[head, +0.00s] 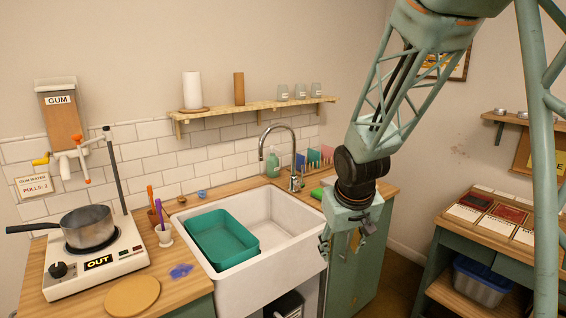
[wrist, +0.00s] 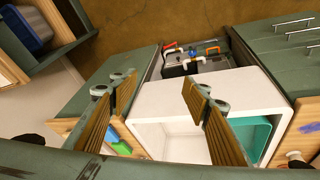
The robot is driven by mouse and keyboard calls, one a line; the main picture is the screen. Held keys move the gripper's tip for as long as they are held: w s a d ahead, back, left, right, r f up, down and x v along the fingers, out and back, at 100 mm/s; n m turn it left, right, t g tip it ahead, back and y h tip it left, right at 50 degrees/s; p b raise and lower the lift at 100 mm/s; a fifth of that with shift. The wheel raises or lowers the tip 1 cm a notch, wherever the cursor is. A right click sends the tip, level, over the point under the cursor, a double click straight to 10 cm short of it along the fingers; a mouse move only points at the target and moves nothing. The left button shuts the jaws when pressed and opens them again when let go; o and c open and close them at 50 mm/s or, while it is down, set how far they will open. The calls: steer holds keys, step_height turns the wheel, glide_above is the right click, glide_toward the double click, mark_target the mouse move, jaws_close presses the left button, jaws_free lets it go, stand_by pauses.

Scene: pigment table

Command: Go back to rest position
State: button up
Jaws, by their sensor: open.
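My gripper (head: 340,240) hangs at the right front of the white sink (head: 282,247), with my arm reaching down from the upper right. In the wrist view my gripper (wrist: 155,100) is open, its two ribbed fingers spread apart with nothing between them. The white sink (wrist: 212,84) lies beyond and between the fingers there. The view is tilted, so the exact height above the sink edge is hard to tell.
A teal basin (head: 222,240) sits in the sink. The tall faucet (head: 294,155) stands behind it. A pan (head: 88,228) is on the hot plate (head: 100,265) at left. A side table (head: 485,230) stands at right. Floor between is clear.

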steer(key=s+d+r+m+b, duration=0.1)
steer(key=s+d+r, duration=0.2)
steer(key=s+r, duration=0.55)
steer(key=s+d+r+m+b, duration=0.15)
steer(key=s+r, duration=0.35)
steer(key=s, duration=0.6)
steer(key=s+r, duration=0.2)
steer(key=s, duration=2)
steer(key=shift+s+d+r+b, duration=0.2)
steer(key=shift+s+d+b, duration=0.1)
steer(key=shift+d, duration=0.15)
steer(key=shift+w+m, duration=0.1)
steer(key=shift+m, duration=0.15)
steer(key=shift+f+b, duration=0.6)
steer(key=shift+f, duration=0.05)
